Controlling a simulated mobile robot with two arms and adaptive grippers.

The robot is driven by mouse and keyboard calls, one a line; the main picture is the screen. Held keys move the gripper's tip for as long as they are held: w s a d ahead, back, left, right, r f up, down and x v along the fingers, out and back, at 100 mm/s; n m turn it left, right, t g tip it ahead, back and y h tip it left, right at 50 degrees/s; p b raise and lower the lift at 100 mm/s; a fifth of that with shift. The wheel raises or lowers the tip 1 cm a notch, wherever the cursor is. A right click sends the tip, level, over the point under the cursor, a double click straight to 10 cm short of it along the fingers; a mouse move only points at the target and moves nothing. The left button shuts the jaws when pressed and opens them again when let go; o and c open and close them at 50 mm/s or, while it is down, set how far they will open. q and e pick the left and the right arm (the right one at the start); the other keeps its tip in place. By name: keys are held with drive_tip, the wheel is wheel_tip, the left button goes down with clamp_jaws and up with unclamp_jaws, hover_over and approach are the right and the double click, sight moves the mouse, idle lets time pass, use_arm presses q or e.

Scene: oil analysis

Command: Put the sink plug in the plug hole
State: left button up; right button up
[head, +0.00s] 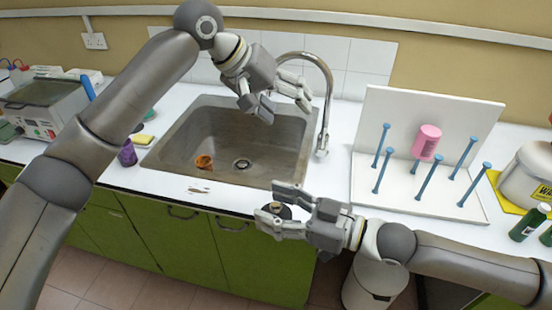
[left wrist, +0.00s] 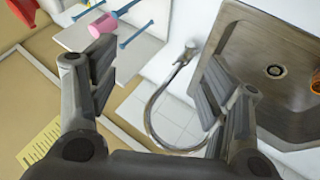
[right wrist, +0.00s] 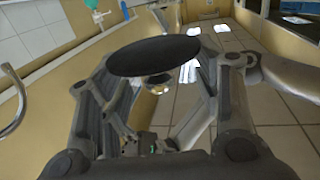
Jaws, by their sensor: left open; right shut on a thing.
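The sink plug (head: 283,212) is a dark disc with a small knob, held between the fingers of my right gripper (head: 270,207) at the counter's front edge. In the right wrist view the plug (right wrist: 153,56) is a black oval spanning both fingers. The plug hole (head: 242,164) is a dark, metal-rimmed ring in the floor of the grey sink (head: 215,132); nothing covers it. It also shows in the left wrist view (left wrist: 274,71). My left gripper (head: 286,110) is open and empty above the sink's back right, close to the tap.
A curved metal tap (head: 327,100) stands at the sink's right. An orange cup-like object (head: 204,161) lies in the sink, left of the hole. A purple object (head: 127,153) stands left.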

use_arm(q)
drive_tip(key=s+d+m+g+y, duration=0.1)
drive_tip(key=s+m+g+y, duration=0.15)
drive_tip(key=s, duration=0.45)
drive_tip(key=y, duration=0.5)
hover_over(275, 206)
drive_tip(key=f, duration=0.2)
drive_tip(key=shift+g, duration=0.25)
wheel_tip(275, 206, down, 12)
drive_tip(key=shift+r, duration=0.1)
clamp_jaws()
use_arm(e)
drive_tip(key=shift+r, duration=0.2)
drive_tip(key=o, duration=1)
drive_tip(key=shift+o, duration=0.4)
drive_tip(key=shift+f, duration=0.1)
